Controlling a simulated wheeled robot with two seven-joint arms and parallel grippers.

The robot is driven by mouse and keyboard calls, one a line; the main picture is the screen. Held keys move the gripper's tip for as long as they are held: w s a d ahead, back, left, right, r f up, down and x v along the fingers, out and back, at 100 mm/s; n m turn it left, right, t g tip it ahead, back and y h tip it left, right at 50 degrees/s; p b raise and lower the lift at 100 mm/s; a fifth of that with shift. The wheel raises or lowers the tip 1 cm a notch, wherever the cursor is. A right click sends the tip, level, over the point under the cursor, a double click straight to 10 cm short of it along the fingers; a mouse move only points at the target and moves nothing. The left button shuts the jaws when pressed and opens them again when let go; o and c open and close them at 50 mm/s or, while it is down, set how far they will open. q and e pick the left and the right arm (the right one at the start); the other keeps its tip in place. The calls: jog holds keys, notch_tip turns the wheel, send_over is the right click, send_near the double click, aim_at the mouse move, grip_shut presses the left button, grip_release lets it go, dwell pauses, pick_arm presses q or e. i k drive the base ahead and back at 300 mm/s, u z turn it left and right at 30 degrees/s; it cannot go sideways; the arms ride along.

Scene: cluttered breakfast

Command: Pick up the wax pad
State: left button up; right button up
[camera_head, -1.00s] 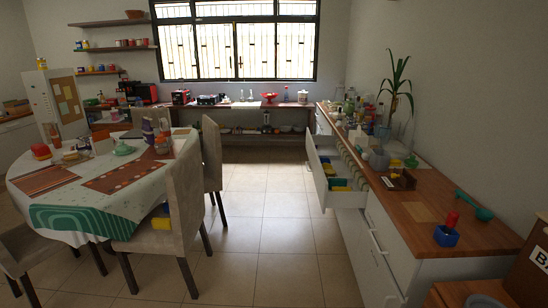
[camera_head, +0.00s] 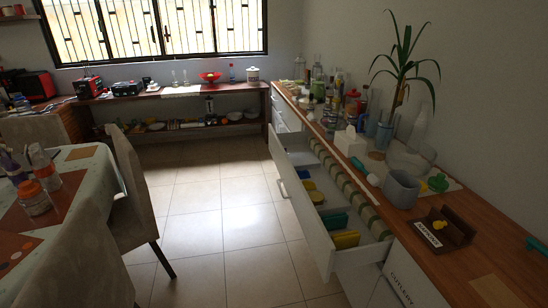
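An open white drawer (camera_head: 323,245) juts out from the long counter on the right. Several small blocks or pads lie in it: a yellow one (camera_head: 346,240) and a green one (camera_head: 335,220) near the front, with smaller yellow (camera_head: 316,197) and blue (camera_head: 308,185) ones further back. I cannot tell which of these, if any, is the wax pad. Neither of my grippers is in view.
The wooden counter (camera_head: 480,240) carries a grey container (camera_head: 401,189), a brown holder (camera_head: 450,226), bottles and a plant. A chair (camera_head: 133,190) and the dining table (camera_head: 75,180) stand at left. Tiled floor (camera_head: 220,220) is clear between them. A low shelf (camera_head: 180,130) is under the window.

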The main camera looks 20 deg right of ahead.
aim_at(308, 185)
jog(key=i, duration=2.65)
jog(key=z, duration=3)
